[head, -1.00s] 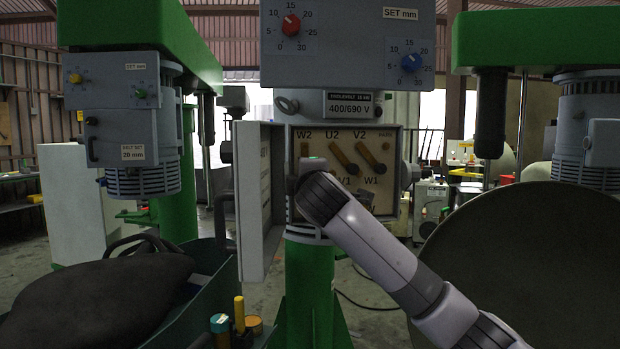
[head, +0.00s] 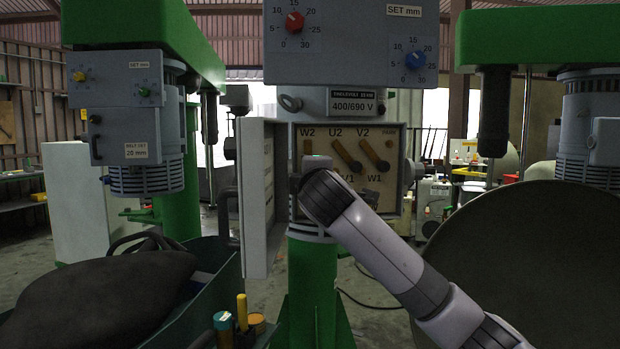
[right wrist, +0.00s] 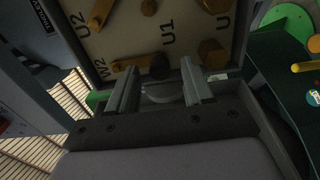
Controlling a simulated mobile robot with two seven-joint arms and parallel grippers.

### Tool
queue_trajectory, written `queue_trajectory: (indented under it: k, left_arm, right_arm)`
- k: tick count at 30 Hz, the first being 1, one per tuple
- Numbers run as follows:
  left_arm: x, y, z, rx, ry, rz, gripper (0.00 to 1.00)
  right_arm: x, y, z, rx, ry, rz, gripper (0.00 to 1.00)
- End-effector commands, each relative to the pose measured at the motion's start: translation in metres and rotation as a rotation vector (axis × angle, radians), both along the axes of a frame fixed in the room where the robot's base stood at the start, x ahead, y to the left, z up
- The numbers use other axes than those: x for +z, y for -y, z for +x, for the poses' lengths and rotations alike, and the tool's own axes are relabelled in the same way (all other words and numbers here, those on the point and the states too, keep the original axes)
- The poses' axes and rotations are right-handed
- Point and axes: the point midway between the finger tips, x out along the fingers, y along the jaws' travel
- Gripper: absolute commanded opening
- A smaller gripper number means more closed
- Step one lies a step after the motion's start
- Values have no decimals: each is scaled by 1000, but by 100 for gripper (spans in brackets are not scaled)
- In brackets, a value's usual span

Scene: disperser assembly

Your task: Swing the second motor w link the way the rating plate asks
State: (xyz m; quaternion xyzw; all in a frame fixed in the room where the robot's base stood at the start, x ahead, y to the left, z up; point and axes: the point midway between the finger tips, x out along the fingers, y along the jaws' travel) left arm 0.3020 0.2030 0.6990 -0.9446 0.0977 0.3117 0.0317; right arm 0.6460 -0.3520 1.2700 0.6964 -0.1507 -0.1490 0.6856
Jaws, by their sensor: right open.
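An open terminal box (head: 397,203) sits on the middle machine, labelled W2, U2, V2 along the top. A brass link (head: 307,147) at W2 stands upright; two others, below U2 (head: 346,156) and V2 (head: 374,154), slant down to the right. The rating plate (head: 352,103) above reads 400/690 V. My right wrist covers the lower left of the box. In the right wrist view my right gripper (right wrist: 160,75) is open, its fingers either side of a dark round knob (right wrist: 160,67) by the end of the W2 link (right wrist: 130,64). Contact cannot be told. My left gripper is out of view.
The box's open door (head: 259,200) stands to the left of the box. A control panel with red and blue dials (head: 350,40) hangs above. A large round dish (head: 520,270) fills the lower right. A teal bin (head: 190,310) with a dark sack (head: 100,300) is lower left.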

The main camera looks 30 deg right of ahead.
Motion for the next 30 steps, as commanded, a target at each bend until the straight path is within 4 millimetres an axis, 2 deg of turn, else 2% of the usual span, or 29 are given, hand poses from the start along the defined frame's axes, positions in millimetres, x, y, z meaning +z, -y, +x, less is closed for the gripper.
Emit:
queue_trajectory:
  k: [6, 13, 30]
  left_arm:
    - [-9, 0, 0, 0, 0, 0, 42]
    - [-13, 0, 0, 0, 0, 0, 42]
    - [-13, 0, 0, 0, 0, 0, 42]
  right_arm:
    - [-2, -13, -27, 2, 1, 0, 51]
    - [-1, -22, -48, 2, 0, 0, 51]
    - [-1, -24, -53, 0, -1, 0, 51]
